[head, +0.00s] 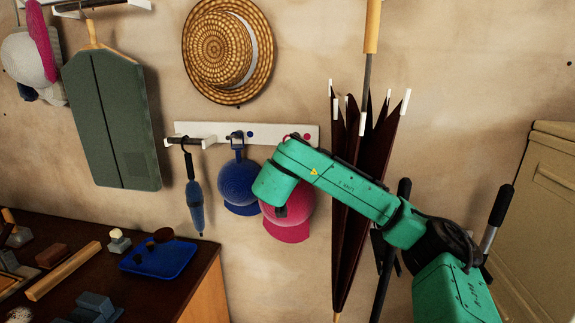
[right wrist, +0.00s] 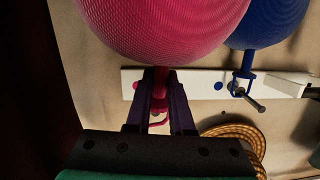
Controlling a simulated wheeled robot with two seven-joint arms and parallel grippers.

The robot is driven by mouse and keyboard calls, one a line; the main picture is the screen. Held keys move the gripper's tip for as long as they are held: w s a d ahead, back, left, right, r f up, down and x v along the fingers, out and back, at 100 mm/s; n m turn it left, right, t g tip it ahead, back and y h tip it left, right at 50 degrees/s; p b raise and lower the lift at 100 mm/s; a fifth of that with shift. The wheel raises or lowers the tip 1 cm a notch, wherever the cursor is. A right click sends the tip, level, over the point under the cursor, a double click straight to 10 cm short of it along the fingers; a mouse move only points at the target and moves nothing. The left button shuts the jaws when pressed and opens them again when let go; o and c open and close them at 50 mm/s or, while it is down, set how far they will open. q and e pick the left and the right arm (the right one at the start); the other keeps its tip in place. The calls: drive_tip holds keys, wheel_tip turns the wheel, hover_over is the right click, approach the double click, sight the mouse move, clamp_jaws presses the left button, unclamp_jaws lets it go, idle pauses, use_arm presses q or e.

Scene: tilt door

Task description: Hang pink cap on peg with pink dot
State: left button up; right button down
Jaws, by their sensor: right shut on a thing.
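The pink cap (head: 287,222) hangs crown down in front of the wall, below the white peg board (head: 190,131). It also shows large in the right wrist view (right wrist: 165,30). My right gripper (right wrist: 160,80) is shut on the cap's pink strap, close to the board; in the head view my right arm covers most of it. The pink dot (right wrist: 135,86) is on the board beside the gripper, and a blue dot (right wrist: 218,86) is further along. The peg by the pink dot is hidden behind the gripper and strap, so I cannot tell whether the strap is around it. My left gripper is not in view.
A blue cap (head: 237,183) hangs just left of the pink one on its own peg. A blue tool (head: 194,205) hangs at the board's left end. A straw hat (head: 228,50) is above, and a dark umbrella (head: 345,230) is close on the right.

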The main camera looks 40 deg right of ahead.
drive_tip(key=shift+r+x, duration=0.25)
drive_tip(key=shift+x, duration=0.85)
drive_tip(key=shift+r+x, duration=0.25)
drive_tip(key=shift+x, duration=0.95)
drive_tip(key=shift+d, duration=0.15)
drive_tip(key=shift+d+f, duration=0.1)
drive_tip(key=shift+f, duration=0.05)
drive_tip(key=shift+w+d+f, duration=0.25)
drive_tip(key=shift+d, duration=0.1)
drive_tip(key=shift+w+f+b, duration=0.1)
drive_tip(key=shift+f+b, duration=0.25)
drive_tip(key=shift+b, duration=0.05)
idle(0.4)
